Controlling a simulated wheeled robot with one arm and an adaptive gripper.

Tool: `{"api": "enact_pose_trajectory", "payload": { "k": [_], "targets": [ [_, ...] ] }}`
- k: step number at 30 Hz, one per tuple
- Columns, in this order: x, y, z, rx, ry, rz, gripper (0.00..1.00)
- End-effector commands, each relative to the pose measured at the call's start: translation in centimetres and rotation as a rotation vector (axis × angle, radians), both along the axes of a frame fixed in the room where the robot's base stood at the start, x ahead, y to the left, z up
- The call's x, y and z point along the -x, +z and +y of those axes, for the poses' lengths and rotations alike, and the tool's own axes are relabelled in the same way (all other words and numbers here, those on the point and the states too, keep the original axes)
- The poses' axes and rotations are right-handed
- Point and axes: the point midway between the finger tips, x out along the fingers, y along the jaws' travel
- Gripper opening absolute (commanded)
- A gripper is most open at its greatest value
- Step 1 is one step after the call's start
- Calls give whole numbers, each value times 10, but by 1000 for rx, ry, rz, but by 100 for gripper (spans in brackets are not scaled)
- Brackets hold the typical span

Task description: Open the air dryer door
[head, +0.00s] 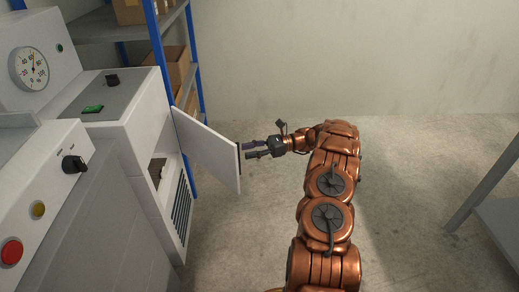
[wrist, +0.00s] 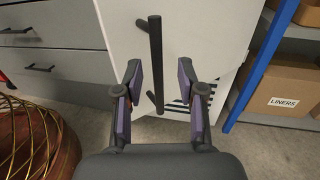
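The white air dryer door (head: 205,150) stands partly open, swung out from the white machine (head: 138,120). A dark opening (head: 157,170) shows behind it. In the wrist view, the door's white face (wrist: 205,30) carries a black bar handle (wrist: 156,55). My gripper (head: 246,150) is at the door's right edge in the head view. In the wrist view my gripper (wrist: 160,70) is open, with the bar between its two fingers and a gap showing on each side. The handle is mostly hidden in the head view.
A blue-framed shelf (head: 196,60) with cardboard boxes stands close behind the door. A machine with a red button (head: 12,252) is at the left front. A grey table (head: 497,215) is at the right. The floor between is clear, apart from my arm.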

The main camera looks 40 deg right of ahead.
Motion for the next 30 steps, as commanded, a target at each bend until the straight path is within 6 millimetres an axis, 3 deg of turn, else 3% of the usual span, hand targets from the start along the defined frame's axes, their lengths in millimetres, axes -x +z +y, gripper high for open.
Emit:
{"api": "enact_pose_trajectory", "payload": {
  "k": [16, 30],
  "targets": [
    [9, -1, -26, 3, -3, 1, 39],
    [12, 0, -31, -3, 1, 0, 39]
  ]
}}
